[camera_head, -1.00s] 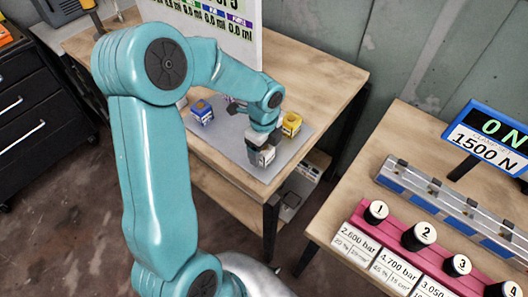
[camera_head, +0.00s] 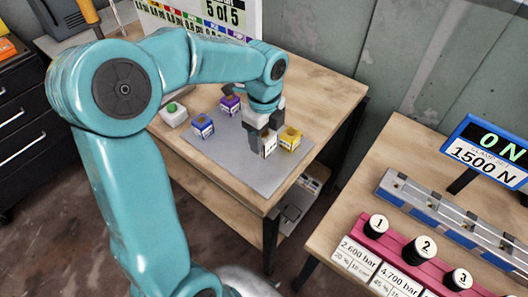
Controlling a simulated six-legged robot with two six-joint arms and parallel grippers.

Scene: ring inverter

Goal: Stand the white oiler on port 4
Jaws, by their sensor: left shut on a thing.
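The white oiler (camera_head: 269,147) is a small white block with a dark label, held at the grey mat on the left table. My left gripper (camera_head: 264,134) points down and is shut on it, hiding part of it. I cannot tell whether the oiler touches the mat. On the right table a magenta strip (camera_head: 402,243) carries round black ports with white numbered tops: port 1 (camera_head: 378,224), port 2 (camera_head: 425,247) and port 3 (camera_head: 461,279). Port 4 is outside the view. My right gripper is not in view.
A yellow block (camera_head: 289,139) stands close to the right of the oiler. A gap separates the tables. A blue rail (camera_head: 450,217) and a force display (camera_head: 488,146) are behind the ports.

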